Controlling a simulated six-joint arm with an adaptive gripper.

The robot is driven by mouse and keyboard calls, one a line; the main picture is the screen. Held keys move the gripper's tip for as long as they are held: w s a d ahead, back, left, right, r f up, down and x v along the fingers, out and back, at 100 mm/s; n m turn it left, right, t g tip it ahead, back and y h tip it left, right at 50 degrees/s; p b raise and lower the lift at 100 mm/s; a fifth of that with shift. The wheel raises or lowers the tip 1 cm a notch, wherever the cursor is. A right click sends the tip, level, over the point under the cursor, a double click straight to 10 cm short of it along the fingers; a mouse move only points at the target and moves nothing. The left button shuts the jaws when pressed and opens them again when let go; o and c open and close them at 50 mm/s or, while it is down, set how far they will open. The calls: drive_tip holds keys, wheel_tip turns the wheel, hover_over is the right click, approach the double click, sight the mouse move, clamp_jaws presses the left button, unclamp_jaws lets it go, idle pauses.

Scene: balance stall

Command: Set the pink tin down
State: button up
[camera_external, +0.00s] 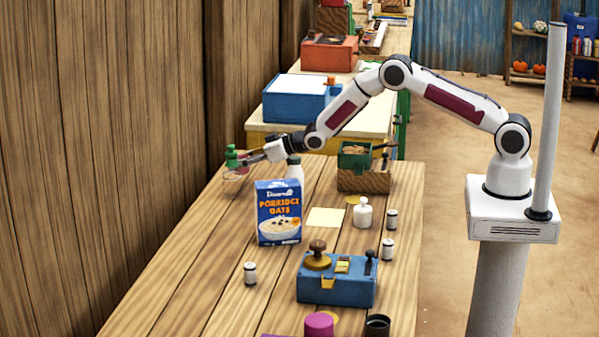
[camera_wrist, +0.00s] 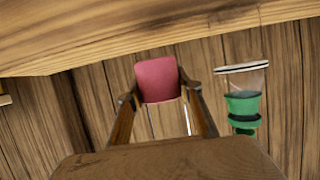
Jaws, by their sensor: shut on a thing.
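The pink tin (camera_wrist: 157,80) is between the two fingers of my gripper (camera_wrist: 160,98) in the wrist view. My gripper is shut on it. I cannot tell whether the tin touches the table. In the external view my gripper (camera_external: 250,159) is low over the far left part of the wooden table (camera_external: 200,255). The tin is too small there to make out clearly.
A green-topped clear container (camera_wrist: 242,108) stands beside the tin; it also shows in the external view (camera_external: 232,158). A white bottle (camera_external: 295,170) and a blue oats box (camera_external: 279,212) are close to my gripper. The plank wall (camera_external: 100,130) is left. The table's left front is mostly clear.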

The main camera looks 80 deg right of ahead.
sight(248, 168)
drive_tip(key=shift+f, duration=1.9)
drive_tip(key=shift+f, duration=0.1)
drive_tip(key=o, duration=1.2)
drive_tip(key=shift+s, duration=0.1)
drive_tip(key=shift+s+r, duration=0.1)
drive_tip(key=shift+r, duration=0.15)
drive_tip(key=shift+v, duration=1.1)
drive_tip(key=shift+s+r, duration=0.2)
drive_tip(key=shift+r, duration=3.35)
